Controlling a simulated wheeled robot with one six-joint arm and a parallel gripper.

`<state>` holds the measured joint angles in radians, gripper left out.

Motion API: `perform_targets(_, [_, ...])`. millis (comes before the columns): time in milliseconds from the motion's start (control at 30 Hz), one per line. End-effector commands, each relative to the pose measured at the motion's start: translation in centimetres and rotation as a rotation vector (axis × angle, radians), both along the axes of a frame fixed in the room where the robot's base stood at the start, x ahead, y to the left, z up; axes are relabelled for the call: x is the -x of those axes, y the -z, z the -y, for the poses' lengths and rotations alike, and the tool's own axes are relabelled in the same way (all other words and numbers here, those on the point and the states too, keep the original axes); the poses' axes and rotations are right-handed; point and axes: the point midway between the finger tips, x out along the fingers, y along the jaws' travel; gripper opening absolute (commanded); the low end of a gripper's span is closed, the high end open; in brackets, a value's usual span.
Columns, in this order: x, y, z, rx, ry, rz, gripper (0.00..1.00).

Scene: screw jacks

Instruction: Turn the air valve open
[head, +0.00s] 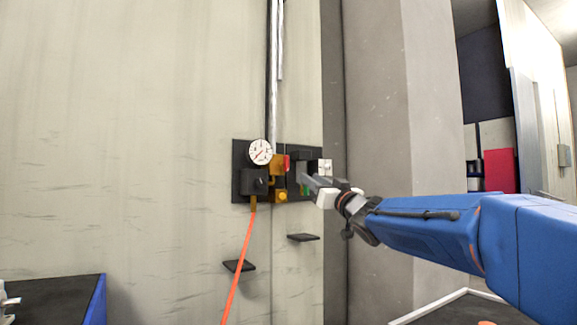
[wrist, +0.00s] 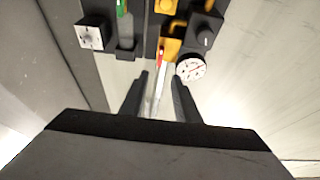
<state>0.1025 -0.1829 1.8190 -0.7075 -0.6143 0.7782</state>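A black wall panel (head: 243,188) carries the air fittings. A small red handle (head: 287,163) shows beside a yellow valve body (head: 277,160); I take these to be the air valve. In the wrist view the red handle (wrist: 161,55) sits below the yellow body (wrist: 171,46), just beyond the fingertips. My gripper (head: 306,182) is in front of the panel's right half, to the lower right of the handle. In the wrist view my gripper (wrist: 158,76) is open, with nothing held between its two fingers. Contact with the handle is not visible.
A round white gauge (head: 260,152) sits left of the valve, close to the right finger in the wrist view. An orange hose (head: 238,262) hangs from the panel. A white box (head: 325,166) is on the panel's right. Two small dark ledges (head: 303,237) (head: 238,266) stick out below.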

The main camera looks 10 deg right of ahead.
Motion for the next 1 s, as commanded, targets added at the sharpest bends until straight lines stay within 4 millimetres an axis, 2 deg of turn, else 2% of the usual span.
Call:
perform_targets(700, [-11.0, -4.6, -3.6, 0.0, 0.0, -0.001, 0.29])
perform_targets(1000, [-13.2, -5.7, -4.3, 0.0, 0.001, -0.001, 0.29])
